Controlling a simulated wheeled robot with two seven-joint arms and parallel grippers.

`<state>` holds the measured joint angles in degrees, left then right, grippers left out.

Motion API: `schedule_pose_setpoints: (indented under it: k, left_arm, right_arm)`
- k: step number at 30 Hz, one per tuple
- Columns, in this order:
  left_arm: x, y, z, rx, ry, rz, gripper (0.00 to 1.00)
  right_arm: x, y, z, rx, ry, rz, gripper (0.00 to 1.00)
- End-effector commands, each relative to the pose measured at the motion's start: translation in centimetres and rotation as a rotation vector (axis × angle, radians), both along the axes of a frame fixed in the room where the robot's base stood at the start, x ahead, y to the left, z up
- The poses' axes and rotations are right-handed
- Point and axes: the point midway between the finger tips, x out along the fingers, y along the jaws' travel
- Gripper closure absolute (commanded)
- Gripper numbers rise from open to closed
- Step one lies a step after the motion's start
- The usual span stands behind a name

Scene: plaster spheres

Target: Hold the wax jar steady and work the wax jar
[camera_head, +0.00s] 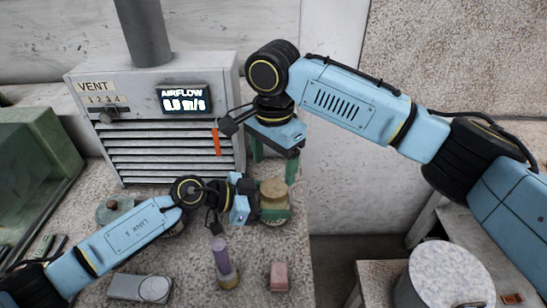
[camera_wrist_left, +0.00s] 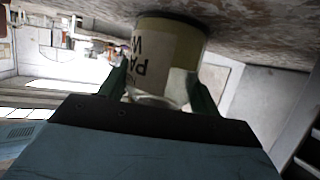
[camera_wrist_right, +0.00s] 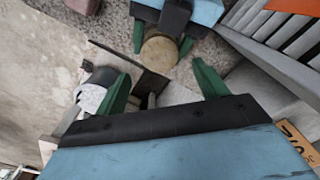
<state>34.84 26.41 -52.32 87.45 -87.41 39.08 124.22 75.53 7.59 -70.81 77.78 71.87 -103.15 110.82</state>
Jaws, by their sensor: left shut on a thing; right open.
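The wax jar (camera_head: 273,190) stands upright on the speckled counter, with a flat tan lid on top. My left gripper (camera_head: 270,212) is shut around the jar's body from the left. In the left wrist view the jar (camera_wrist_left: 168,50) appears upside down, with a cream label and part of its lettering between the green fingers. My right gripper (camera_head: 274,165) is above the jar, its fingers pointing down and spread apart, with nothing between them. In the right wrist view the round lid (camera_wrist_right: 159,54) lies beyond the open fingertips, with the left gripper's fingers at its sides.
A grey vent box (camera_head: 150,135) with an airflow display stands behind. A green bin (camera_head: 40,160) is at left. The counter's right edge is close to the jar.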

Motion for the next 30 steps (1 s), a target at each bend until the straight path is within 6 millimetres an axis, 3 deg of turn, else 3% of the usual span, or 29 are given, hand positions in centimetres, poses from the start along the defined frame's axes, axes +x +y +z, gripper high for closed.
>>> schedule_pose_setpoints:
  k: [9,22,30]
  left_arm:
    - [-0.1,0.0,-0.1,0.000,0.002,-0.001,1.00]
    - [-0.1,0.0,-0.1,0.000,0.002,-0.001,1.00]
    - [-0.1,0.0,0.0,0.001,0.002,-0.001,1.00]
  right_arm:
    - [0.0,-0.1,-4.9,-0.002,0.004,0.000,0.28]
    - [0.0,-0.1,-6.1,-0.001,0.001,0.001,0.28]
    - [0.0,-0.1,-6.1,-0.001,0.001,0.001,0.61]
